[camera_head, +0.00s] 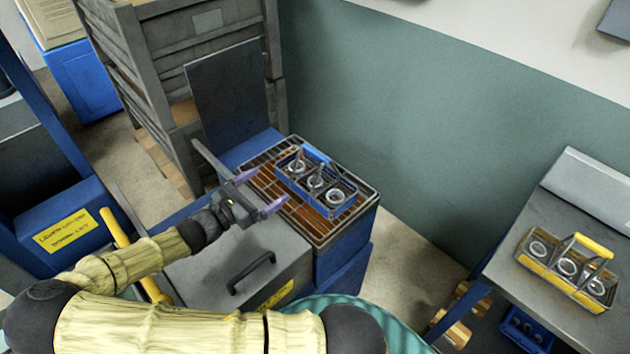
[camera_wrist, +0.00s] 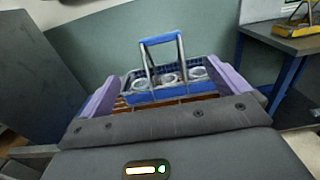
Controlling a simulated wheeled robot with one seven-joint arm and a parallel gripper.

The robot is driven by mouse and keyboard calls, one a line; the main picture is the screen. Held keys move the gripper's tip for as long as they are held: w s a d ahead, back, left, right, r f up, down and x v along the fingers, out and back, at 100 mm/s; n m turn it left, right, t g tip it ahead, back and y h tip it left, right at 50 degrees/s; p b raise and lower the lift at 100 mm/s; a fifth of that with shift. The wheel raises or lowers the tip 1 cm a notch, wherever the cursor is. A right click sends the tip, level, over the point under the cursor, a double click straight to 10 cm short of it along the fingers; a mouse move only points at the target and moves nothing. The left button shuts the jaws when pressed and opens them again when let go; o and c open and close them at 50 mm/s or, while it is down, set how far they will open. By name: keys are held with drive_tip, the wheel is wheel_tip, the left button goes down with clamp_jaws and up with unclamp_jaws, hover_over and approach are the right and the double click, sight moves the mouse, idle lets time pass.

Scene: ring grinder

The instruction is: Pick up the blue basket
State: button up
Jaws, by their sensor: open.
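The blue basket (camera_head: 296,181) stands upright on a slatted rack and holds 3 metal rings; its blue handle stands up over its middle. In the wrist view the basket (camera_wrist: 165,98) is ahead, with its handle at the top centre. My gripper (camera_head: 262,192) is open, left of the basket and apart from it, with its purple fingertips pointing toward it. In the wrist view the two purple fingers of my gripper (camera_wrist: 167,90) show on either side of the basket, with nothing between them that they grip.
The slatted rack (camera_head: 270,188) sits on a blue cabinet beside a grey machine lid with a black handle (camera_head: 252,272). A yellow basket with rings (camera_head: 550,275) stands on a grey table (camera_head: 525,215) at right. A grey crate stack (camera_head: 135,70) stands behind. A green wall (camera_head: 430,120) bounds the back.

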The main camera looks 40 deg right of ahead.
drive_tip(key=p, duration=0.3)
approach(313, 155)
drive_tip(key=d, duration=0.4)
drive_tip(key=shift+w+d, duration=0.25)
drive_tip(key=shift+d, duration=0.15)
drive_tip(key=shift+w+d+f, duration=0.1)
drive_tip(key=shift+d+f, duration=0.05)
drive_tip(key=shift+d, duration=0.3)
drive_tip(key=d+p, duration=0.1)
drive_tip(key=d, duration=0.1)
drive_tip(key=d+p, duration=0.1)
drive_tip(key=d, duration=0.1)
drive_tip(key=shift+w+d+r+p, duration=0.2)
drive_tip(key=shift+d+r+p, duration=0.05)
drive_tip(key=shift+d+p, duration=0.15)
drive_tip(key=shift+d+f, duration=0.1)
drive_tip(key=shift+d, duration=0.1)
